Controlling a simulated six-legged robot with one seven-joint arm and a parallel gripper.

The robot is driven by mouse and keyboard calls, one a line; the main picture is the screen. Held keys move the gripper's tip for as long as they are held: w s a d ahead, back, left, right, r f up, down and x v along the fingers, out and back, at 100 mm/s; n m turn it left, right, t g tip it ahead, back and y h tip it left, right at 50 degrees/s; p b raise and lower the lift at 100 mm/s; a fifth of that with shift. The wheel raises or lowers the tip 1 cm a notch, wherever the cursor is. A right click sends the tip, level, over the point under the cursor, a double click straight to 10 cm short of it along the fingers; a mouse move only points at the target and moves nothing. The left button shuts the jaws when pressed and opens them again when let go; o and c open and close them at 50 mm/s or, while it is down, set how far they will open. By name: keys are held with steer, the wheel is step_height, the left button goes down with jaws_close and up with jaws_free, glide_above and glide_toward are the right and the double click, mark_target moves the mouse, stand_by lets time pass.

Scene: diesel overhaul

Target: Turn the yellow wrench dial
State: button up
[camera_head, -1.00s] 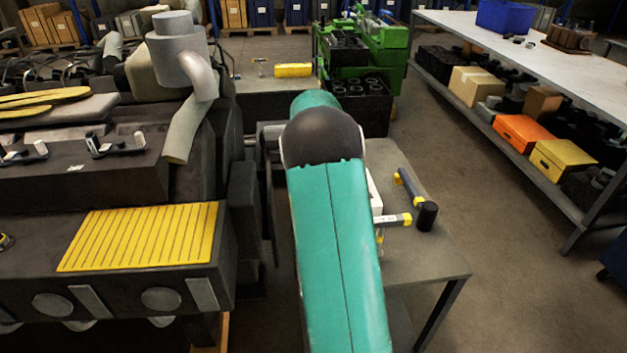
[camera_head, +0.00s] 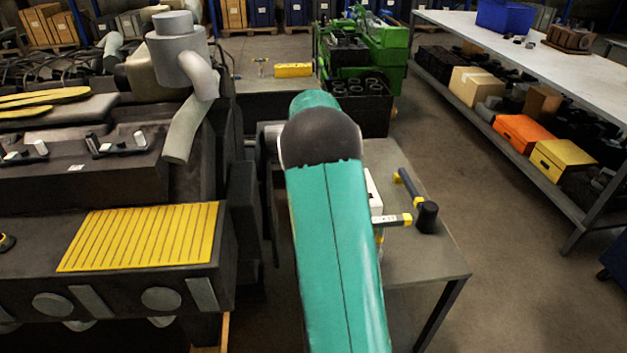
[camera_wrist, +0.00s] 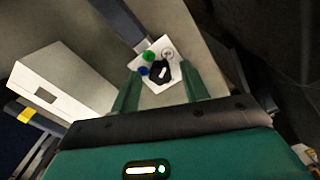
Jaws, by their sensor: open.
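In the wrist view, a small white panel carries a black dial (camera_wrist: 161,73) with a white mark, a green button, a blue button and a pale round part. My gripper (camera_wrist: 160,68) is open, its two green fingers on either side of this panel. I cannot tell whether they touch it. No dial that is clearly yellow shows. In the head view, a yellow-ended tool (camera_head: 391,220) with a white label lies on the small table beside a black-headed hammer (camera_head: 427,216). My arm hides my gripper in that view.
In the wrist view, a white box (camera_wrist: 62,82) stands left of the fingers. In the head view, the dark engine block (camera_head: 90,190) with a yellow ribbed plate (camera_head: 140,236) is left of my arm. The small table (camera_head: 425,262) is right, with open floor beyond.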

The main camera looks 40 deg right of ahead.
steer(key=shift+r, duration=0.1)
step_height(320, 180, up, 14)
steer(key=shift+f, duration=0.2)
stand_by(0.6)
